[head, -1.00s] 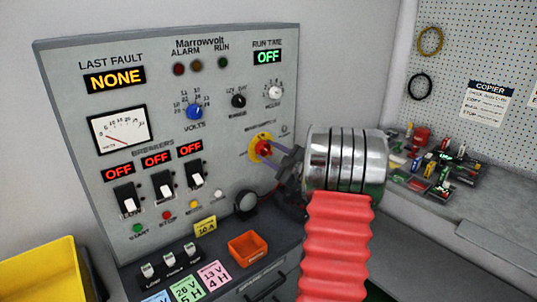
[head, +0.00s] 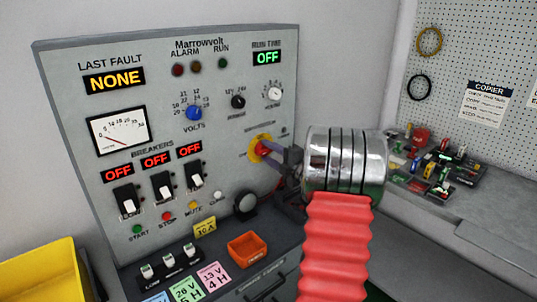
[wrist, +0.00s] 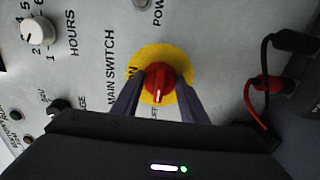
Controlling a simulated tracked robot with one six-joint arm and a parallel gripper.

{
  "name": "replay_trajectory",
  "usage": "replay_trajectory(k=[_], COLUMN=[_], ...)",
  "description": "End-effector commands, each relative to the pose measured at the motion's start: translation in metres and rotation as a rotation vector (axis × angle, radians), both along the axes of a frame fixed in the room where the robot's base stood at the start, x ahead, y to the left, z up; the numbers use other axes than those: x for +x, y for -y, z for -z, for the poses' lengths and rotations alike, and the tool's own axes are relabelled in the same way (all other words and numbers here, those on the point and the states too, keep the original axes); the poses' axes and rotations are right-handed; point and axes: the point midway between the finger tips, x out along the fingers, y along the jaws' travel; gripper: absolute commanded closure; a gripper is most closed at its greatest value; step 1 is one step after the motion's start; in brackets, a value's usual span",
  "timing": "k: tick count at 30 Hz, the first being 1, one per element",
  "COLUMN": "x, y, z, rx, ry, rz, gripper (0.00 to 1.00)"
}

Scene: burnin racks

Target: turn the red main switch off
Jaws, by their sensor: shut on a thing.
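The red main switch (wrist: 158,84) is a round red knob on a yellow disc (wrist: 148,56), on the grey panel face. It also shows in the head view (head: 259,149), partly covered by my fingers. My gripper (wrist: 156,88) is shut on the red knob, one finger on each side. A pale mark on the knob points toward the bottom of the wrist picture. In the head view my gripper (head: 268,153) reaches the knob from the right. Part of the lettering around the disc is hidden by my fingers.
Breaker switches (head: 163,186) and a blue volts knob (head: 194,112) are on the panel to the left. An orange tray (head: 247,250) sits on the ledge below. Red and black leads (wrist: 257,90) are at the right in the wrist view.

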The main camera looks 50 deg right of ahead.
Motion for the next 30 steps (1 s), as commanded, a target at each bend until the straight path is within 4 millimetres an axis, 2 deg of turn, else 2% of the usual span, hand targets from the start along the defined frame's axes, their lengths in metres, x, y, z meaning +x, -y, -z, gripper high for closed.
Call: replay_trajectory(k=[15, 16, 23, 30], x=[0.0014, 0.0014, 0.0008, 0.0001], y=[-0.0046, -0.0046, -0.0027, -0.0015], z=[0.0047, 0.0047, 0.0030, 0.0017], rx=[-0.022, -0.021, -0.022, -0.023], ry=[-0.010, -0.010, -0.008, -0.006], rz=[-0.010, -0.010, -0.006, -0.003], gripper=[0.83, 0.58, 0.43, 0.43])
